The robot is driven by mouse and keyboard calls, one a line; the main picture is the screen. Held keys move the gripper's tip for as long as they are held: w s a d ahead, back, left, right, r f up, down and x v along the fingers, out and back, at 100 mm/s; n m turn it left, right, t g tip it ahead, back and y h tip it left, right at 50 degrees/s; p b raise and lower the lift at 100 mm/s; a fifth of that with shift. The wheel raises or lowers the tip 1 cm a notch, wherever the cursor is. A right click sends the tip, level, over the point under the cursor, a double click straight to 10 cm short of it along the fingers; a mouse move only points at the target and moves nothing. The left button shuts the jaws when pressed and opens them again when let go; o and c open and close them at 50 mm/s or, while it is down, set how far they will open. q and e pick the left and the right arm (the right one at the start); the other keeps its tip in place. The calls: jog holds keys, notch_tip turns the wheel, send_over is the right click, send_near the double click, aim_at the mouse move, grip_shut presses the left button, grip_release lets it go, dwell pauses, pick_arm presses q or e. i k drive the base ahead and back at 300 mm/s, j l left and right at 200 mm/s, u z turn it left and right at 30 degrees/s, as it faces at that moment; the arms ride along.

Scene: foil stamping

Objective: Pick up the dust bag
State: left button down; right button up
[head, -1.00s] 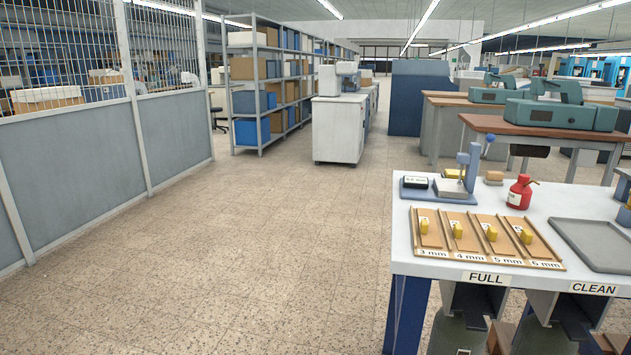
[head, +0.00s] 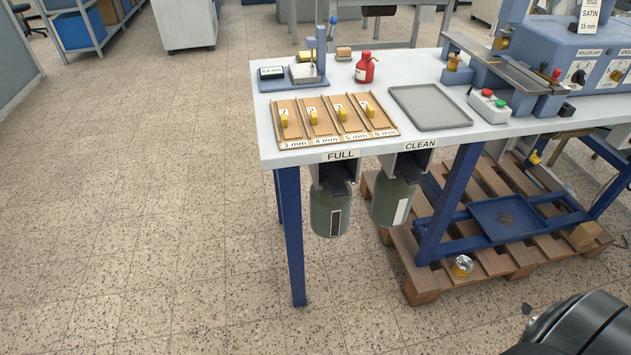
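Two grey-green dust bags hang side by side under the front edge of the white table (head: 300,155). The left bag (head: 328,212) is below the FULL label (head: 341,155) and has a dark stripe on its front. The right bag (head: 390,204) is below the CLEAN label (head: 420,145) and has a pale stripe. Both bag tops meet dark holders under the tabletop. A dark rounded part, seemingly of my own arm, shows at the bottom right corner. Neither gripper's fingers are in view.
A blue table leg (head: 290,235) stands left of the bags. A wooden pallet (head: 480,262) lies on the floor to the right, with a blue tray (head: 500,217) above it and a small tin (head: 462,266) near its front. The floor at the left and in front is clear.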

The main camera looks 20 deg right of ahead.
aim_at(392, 199)
jog(key=z, duration=1.4)
